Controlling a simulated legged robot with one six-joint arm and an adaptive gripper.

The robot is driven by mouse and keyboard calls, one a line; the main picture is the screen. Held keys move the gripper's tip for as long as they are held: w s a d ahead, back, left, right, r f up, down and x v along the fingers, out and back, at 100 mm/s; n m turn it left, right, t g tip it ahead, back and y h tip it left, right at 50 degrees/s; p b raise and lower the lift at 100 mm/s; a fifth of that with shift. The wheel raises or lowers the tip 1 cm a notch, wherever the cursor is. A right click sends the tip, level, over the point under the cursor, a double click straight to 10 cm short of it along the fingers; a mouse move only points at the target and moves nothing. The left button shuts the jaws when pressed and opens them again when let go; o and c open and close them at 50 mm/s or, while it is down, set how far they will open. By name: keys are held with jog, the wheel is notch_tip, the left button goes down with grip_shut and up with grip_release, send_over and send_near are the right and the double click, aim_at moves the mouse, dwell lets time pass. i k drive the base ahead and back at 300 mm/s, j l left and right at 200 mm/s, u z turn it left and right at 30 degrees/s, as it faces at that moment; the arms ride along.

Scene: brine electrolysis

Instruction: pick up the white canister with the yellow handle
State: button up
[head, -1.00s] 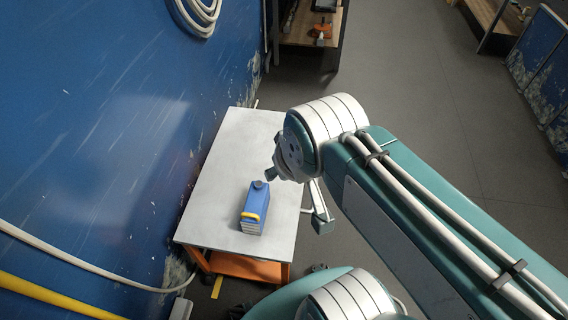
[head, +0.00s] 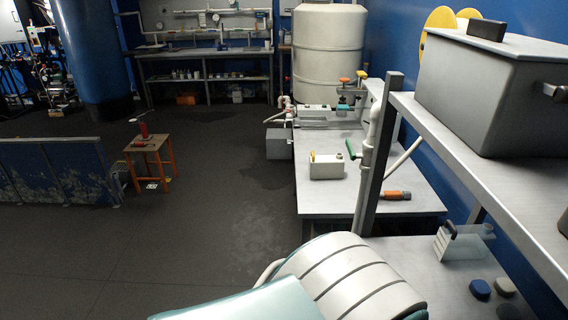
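A white, boxy canister (head: 328,167) with a small yellow part at its left end, likely its handle, and a dark cap at the right stands upright on a grey metal table (head: 320,210). It is right of the middle of the head view, some distance off. Nothing holds it. My gripper is out of view; only a part of my arm shows along the bottom edge, so whether the gripper is open or shut is hidden.
An orange-handled tool (head: 395,195) lies right of the canister. A shelf post (head: 378,150) and a shelf with a grey box (head: 490,90) stand close on the right. A white canister with a dark handle (head: 460,242) sits below. Floor (head: 220,190) left of the table is clear.

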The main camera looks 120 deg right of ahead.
aim_at(320, 166)
jog(key=l+z, duration=0.1)
jog(key=z, duration=0.3)
jog(key=k+l+z, duration=0.1)
jog(key=z, duration=0.25)
jog(key=l+z, duration=0.2)
jog(key=z, duration=0.2)
jog(key=l+z, duration=0.15)
jog(key=z, duration=0.2)
jog(key=k+z, duration=0.15)
jog(key=z, duration=2.85)
jog(key=i+j, duration=0.15)
jog(key=j, duration=0.2)
jog(key=i+j+z, duration=0.15)
jog(key=i+j, duration=0.15)
jog(key=j, duration=0.35)
jog(key=i+j+z, duration=0.15)
jog(key=j, duration=0.2)
jog(key=i+j+z, duration=0.15)
jog(key=i, duration=0.35)
jog(key=i+j+z, duration=0.15)
jog(key=i, duration=0.3)
jog(key=i+z, duration=0.1)
jog(key=i, duration=0.2)
